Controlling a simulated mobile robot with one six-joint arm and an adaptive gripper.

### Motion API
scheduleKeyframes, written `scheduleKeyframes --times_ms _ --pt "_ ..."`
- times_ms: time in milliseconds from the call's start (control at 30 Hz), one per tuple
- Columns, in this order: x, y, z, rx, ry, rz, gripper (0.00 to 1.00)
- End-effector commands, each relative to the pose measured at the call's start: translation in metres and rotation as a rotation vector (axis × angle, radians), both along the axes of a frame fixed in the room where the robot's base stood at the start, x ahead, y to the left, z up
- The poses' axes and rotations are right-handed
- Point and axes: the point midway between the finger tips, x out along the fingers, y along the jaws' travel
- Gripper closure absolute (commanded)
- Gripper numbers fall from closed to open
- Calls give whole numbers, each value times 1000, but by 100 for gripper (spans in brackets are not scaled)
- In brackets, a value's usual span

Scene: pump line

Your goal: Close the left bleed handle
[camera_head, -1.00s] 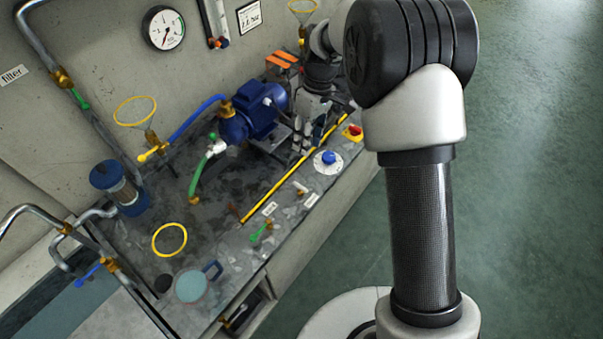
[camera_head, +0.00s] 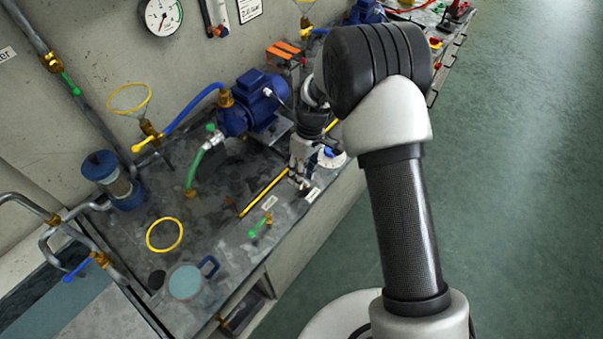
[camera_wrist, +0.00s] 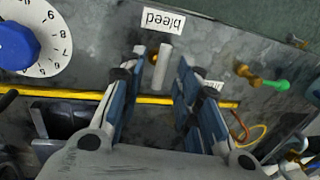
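A short pale grey handle (camera_wrist: 162,68) with a bit of brass beside it shows in the wrist view, next to a "bleed" label (camera_wrist: 163,20). My gripper (camera_wrist: 160,68) is open, one finger on each side of this handle, with gaps showing; I cannot tell how far the fingertips reach down around it. In the head view my gripper (camera_head: 302,178) is low over the bench front, hiding that handle. A green handle on a brass valve (camera_head: 261,226) sits farther left by another label (camera_head: 270,203). That green handle also shows in the wrist view (camera_wrist: 274,84); its label is partly hidden.
A blue knob (camera_wrist: 17,45) on a numbered dial lies beside the handle. A yellow line (camera_head: 264,192) runs along the bench. The blue pump (camera_head: 253,103), hoses and a yellow ring (camera_head: 164,235) stand behind. A cup (camera_head: 186,281) is at the bench's near end.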

Motion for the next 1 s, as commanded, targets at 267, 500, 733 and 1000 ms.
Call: scheduleKeyframes --times_ms 267,500,733,1000 --pt "0 0 0 0 0 0 74" --pt "0 0 0 0 0 0 90" --pt "0 0 0 0 0 0 100" --pt "0 0 1 0 0 -5 100"
